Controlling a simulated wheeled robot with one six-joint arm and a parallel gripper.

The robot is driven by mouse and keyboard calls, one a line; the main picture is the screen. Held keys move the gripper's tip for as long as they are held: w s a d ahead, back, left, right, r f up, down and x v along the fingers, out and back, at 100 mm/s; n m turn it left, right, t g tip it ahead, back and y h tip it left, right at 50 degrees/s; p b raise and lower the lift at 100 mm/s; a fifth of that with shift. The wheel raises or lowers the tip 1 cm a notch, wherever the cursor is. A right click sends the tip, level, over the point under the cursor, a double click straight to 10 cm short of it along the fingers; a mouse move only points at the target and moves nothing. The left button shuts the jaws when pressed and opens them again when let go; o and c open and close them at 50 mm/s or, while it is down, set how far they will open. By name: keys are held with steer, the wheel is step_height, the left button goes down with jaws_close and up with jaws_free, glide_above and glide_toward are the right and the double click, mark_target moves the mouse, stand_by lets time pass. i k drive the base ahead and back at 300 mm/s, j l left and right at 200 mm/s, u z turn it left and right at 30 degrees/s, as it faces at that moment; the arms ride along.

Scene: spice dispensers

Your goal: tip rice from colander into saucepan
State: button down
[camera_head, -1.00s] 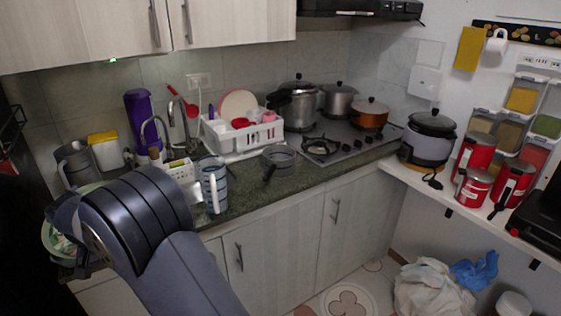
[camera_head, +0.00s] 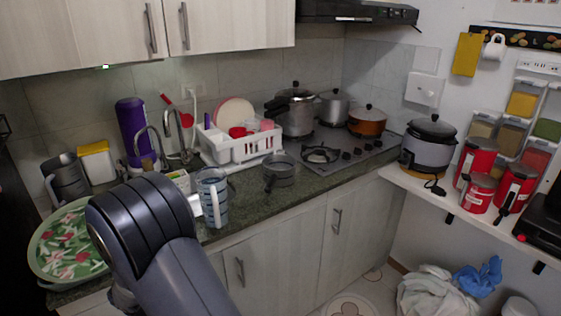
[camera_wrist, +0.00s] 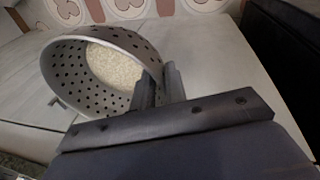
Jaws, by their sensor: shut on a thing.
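The colander (camera_wrist: 64,78) is a grey bowl with many round holes, seen in the wrist view. White rice (camera_wrist: 116,66) lies inside it. My gripper (camera_wrist: 158,85) is shut on the colander's rim at its right side. The colander is tilted in that picture and is held in front of a pale cabinet front. In the head view my own arm hides the gripper and colander. The saucepan (camera_head: 281,170) is small and grey with a dark handle. It stands on the counter right of the patterned jug, apart from my arm.
A patterned jug (camera_head: 213,197) stands on the counter between my arm and the saucepan. A white dish rack (camera_head: 240,150) is behind. The gas hob (camera_head: 345,148) holds pots at its back. A green floral tray (camera_head: 48,245) lies at the left.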

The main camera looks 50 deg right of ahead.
mark_target(279, 170)
steer(key=k+l, duration=0.15)
steer(key=l, duration=0.25)
steer(key=k+l, duration=0.15)
steer(key=l, duration=0.2)
steer(key=k+l, duration=0.1)
steer(key=l, duration=0.3)
steer(key=k+l, duration=0.15)
steer(key=l, duration=0.25)
steer(key=u, duration=0.05)
